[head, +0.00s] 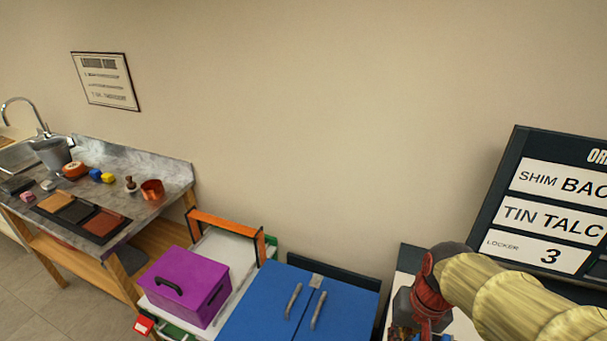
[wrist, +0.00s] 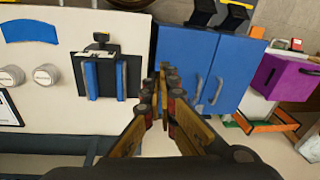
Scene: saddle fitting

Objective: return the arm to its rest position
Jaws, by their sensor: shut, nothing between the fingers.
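My arm (head: 520,300) comes in from the lower right of the head view, with my gripper (head: 425,325) hanging at the bottom edge, partly cut off. In the wrist view my gripper (wrist: 163,85) points ahead with its fingers together and nothing held between them. Behind the fingertips in that view are the blue cabinet doors (wrist: 185,60) and a pale panel (wrist: 55,85). The fingers appear clear of both, though the exact distance cannot be told.
A blue two-door cabinet (head: 345,310) stands left of my gripper. A purple box (head: 185,285) with a black handle sits left of it. A workbench (head: 150,215) holds several small items. A sign board (head: 510,150) stands at the right, behind my arm.

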